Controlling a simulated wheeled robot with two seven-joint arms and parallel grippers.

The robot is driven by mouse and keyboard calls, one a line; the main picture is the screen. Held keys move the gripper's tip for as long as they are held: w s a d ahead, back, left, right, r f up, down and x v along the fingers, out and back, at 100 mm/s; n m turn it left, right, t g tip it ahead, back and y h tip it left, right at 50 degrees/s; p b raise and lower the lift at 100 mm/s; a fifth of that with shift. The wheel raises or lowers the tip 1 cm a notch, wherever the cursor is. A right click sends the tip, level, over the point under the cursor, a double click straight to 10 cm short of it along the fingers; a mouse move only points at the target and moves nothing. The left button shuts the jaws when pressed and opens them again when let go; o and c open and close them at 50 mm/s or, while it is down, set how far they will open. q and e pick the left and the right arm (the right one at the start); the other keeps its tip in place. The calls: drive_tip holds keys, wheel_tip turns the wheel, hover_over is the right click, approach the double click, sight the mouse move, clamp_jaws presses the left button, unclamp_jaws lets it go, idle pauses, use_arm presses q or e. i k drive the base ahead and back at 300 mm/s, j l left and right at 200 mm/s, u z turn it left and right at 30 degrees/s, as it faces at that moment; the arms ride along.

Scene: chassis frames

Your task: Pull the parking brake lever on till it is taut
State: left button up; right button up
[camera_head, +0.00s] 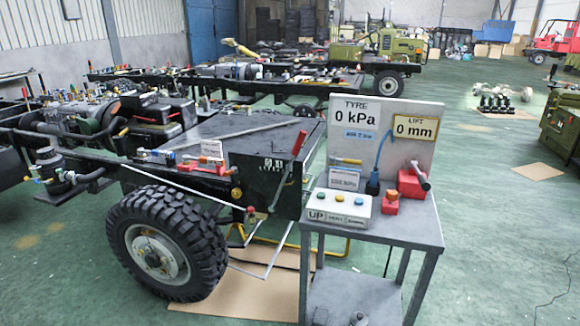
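A lever with a red grip (299,143) rises from the side of the black box at the rear of the near chassis frame. It looks like the parking brake lever. The lever leans to the right at the top. A small red-topped fitting (251,210) sits lower on the frame, with a thin pale rod or cable running from it. Whether a cable joins the lever is too small to tell. Neither of my grippers is in view.
A grey stand (421,221) is close right of the lever, holding a gauge panel (376,118), a button box (337,206) and red tools. A large tyre (166,243) stands at the left, with cardboard (250,297) beside it. Green floor (500,240) is clear at right.

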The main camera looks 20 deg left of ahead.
sight(302, 136)
drive_tip(key=i+j+z, duration=0.1)
drive_tip(key=i+j, duration=0.15)
drive_tip(key=i+j+z, duration=0.1)
drive_tip(key=j, duration=0.3)
drive_tip(key=i+j+z, duration=0.1)
drive_tip(key=i+j, duration=0.2)
drive_tip(key=i+j+z, duration=0.1)
drive_tip(key=j, duration=0.3)
drive_tip(key=i, duration=0.1)
